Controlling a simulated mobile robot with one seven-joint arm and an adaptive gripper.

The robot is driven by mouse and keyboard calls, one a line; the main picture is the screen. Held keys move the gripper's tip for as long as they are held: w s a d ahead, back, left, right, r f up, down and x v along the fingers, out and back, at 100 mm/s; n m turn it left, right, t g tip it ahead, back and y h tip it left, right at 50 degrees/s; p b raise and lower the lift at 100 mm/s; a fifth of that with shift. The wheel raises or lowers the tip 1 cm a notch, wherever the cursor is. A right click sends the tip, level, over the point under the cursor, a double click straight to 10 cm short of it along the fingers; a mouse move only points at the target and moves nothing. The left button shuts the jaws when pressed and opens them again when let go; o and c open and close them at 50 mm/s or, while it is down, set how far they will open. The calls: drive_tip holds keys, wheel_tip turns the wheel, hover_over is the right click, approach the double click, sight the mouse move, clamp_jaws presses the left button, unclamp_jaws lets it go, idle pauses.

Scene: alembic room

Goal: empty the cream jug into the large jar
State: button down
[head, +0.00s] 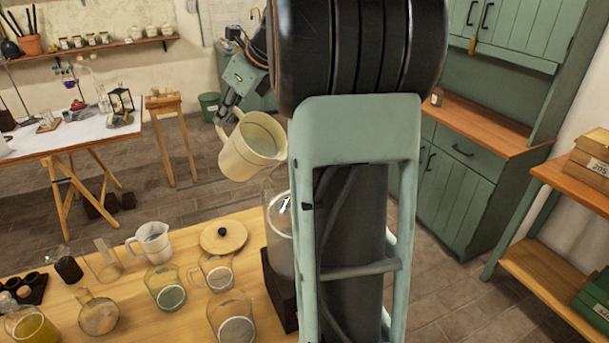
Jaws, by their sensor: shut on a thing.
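The cream jug (247,151) is held in the air, tilted with its mouth toward the right. My gripper (228,112) is shut on it at its upper left side; the fingertips are partly hidden behind the jug. The large jar (279,235) is clear glass and stands just below and right of the jug, on a dark block (277,290) at the right end of the wooden table. My own arm and body hide the jar's right part. I cannot tell whether anything is flowing from the jug.
The wooden table (190,322) holds a white jug (152,242), a round wooden lid (223,237), several glass beakers (165,287) and a round flask (98,313). A white-topped table (75,135) and a wooden stool (166,100) stand behind. Green cabinets (455,185) are on the right.

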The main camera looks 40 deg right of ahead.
sight(241, 113)
drive_tip(key=shift+s+d+r+t+b, duration=0.15)
drive_tip(key=shift+s+r+t+b, duration=0.3)
drive_tip(key=shift+r, duration=0.25)
idle(0.9)
drive_tip(key=shift+s+d+r+t+y+b, duration=0.3)
drive_tip(key=shift+s+r+b, duration=0.25)
drive_tip(key=shift+b, duration=0.25)
drive_tip(key=shift+s+d+r+t+y+b, duration=0.15)
drive_tip(key=shift+s+r+t+b, duration=0.3)
drive_tip(key=shift+b, duration=0.35)
idle(2.5)
drive_tip(key=shift+s+d+r+t+b, duration=0.3)
drive_tip(key=shift+s+r+t+b, duration=0.1)
drive_tip(key=shift+s+r+b, duration=0.35)
idle(1.5)
